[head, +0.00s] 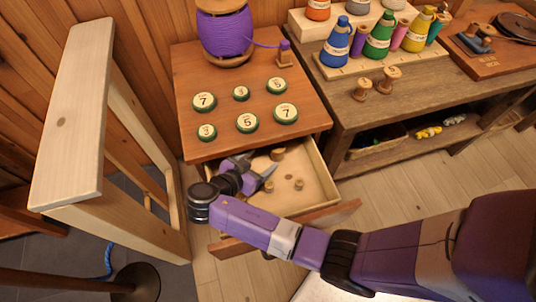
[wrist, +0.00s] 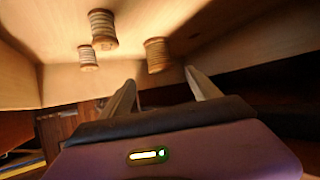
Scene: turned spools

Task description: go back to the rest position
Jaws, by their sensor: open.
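My gripper (head: 258,172) is over the left part of the open drawer (head: 318,178) in the head view, under the front of the small wooden table. In the wrist view my gripper (wrist: 160,85) has its two fingers spread apart with nothing held between them. Several small wooden spools lie in the drawer; one spool (wrist: 157,55) shows between and beyond the fingers in the wrist view, with a second spool (wrist: 102,29) and a third spool (wrist: 87,58) to its left. My purple arm reaches in from the lower right of the head view.
The table top (head: 222,142) bears several numbered green-rimmed discs and a large purple thread spool (head: 226,35). A pale wooden frame (head: 75,110) stands close left of my wrist. A workbench (head: 400,100) with coloured cones is at the right. Floor shows right of the drawer.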

